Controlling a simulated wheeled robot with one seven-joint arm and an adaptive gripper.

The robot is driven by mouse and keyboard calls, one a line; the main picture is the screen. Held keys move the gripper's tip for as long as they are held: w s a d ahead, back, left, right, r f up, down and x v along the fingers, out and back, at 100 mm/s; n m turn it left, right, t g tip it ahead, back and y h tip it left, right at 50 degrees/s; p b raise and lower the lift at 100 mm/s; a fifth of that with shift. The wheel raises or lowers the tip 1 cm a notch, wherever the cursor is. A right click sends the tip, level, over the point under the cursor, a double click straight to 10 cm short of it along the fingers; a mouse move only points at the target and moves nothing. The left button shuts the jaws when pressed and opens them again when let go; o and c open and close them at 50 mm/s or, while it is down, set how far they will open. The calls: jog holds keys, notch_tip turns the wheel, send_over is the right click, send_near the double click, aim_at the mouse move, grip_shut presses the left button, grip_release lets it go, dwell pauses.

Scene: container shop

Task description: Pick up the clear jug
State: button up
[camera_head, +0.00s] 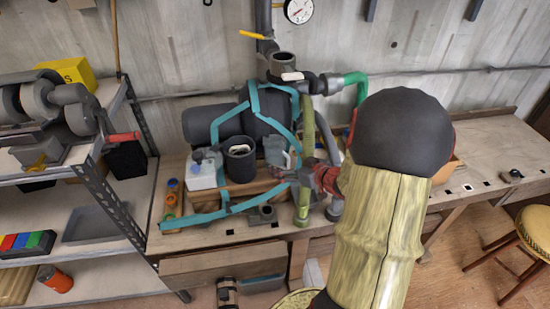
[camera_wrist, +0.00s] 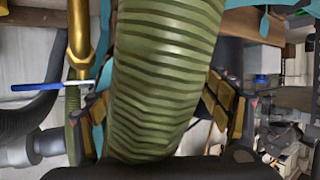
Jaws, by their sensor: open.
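A second greyish, clear-looking vessel (camera_head: 274,151) stands right of the cup, close to my gripper; I cannot tell which is the clear jug. My gripper (camera_head: 287,173) is open and low over the bench, to the right of both vessels. In the wrist view, a thick green ribbed hose (camera_wrist: 165,75) fills the space between my open fingers (camera_wrist: 158,108) and hides what lies beyond. I see no jug clearly there.
A dark cup (camera_head: 240,160) stands between the vessels. Teal strapping (camera_head: 215,128) arches around them. The green hose (camera_head: 303,205) rises beside my gripper. Dark pipes (camera_head: 284,68) stand behind. A shelf (camera_head: 115,105) is at the left. The bench's right part (camera_head: 485,145) is mostly clear.

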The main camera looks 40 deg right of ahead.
aim_at(282, 159)
jog(key=x, duration=0.1)
jog(key=b+x, duration=0.1)
jog(key=x, duration=0.1)
jog(key=b+x, duration=0.1)
jog(key=x, duration=0.1)
jog(key=shift+w+d, duration=0.15)
jog(key=shift+d, duration=0.15)
jog(key=shift+r, duration=0.1)
jog(key=c, duration=1.4)
